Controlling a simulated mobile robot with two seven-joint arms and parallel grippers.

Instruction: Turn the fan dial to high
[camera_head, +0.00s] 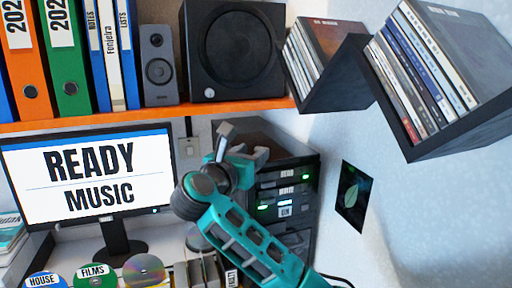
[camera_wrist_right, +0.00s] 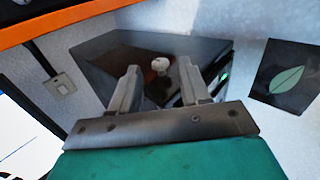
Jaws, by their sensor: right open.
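My right gripper (camera_head: 243,145) is open and empty in the head view, in front of a dark stacked unit (camera_head: 290,165) with lit panels. In the wrist view, the two fingers (camera_wrist_right: 158,75) stand apart and point at the unit's dark top (camera_wrist_right: 110,55). A small pale round knob (camera_wrist_right: 160,65) shows between the fingertips, beyond them and apart from them. It looks like the dial, but no markings or setting can be read. In the head view the gripper hides this knob. My left gripper is not in view.
An orange shelf (camera_head: 140,117) with binders and a black speaker (camera_head: 237,50) hangs above. A monitor (camera_head: 88,175) stands at left, discs (camera_head: 143,271) in front. Wall racks (camera_head: 440,130) jut out at upper right. A leaf picture (camera_head: 353,197) hangs on the wall.

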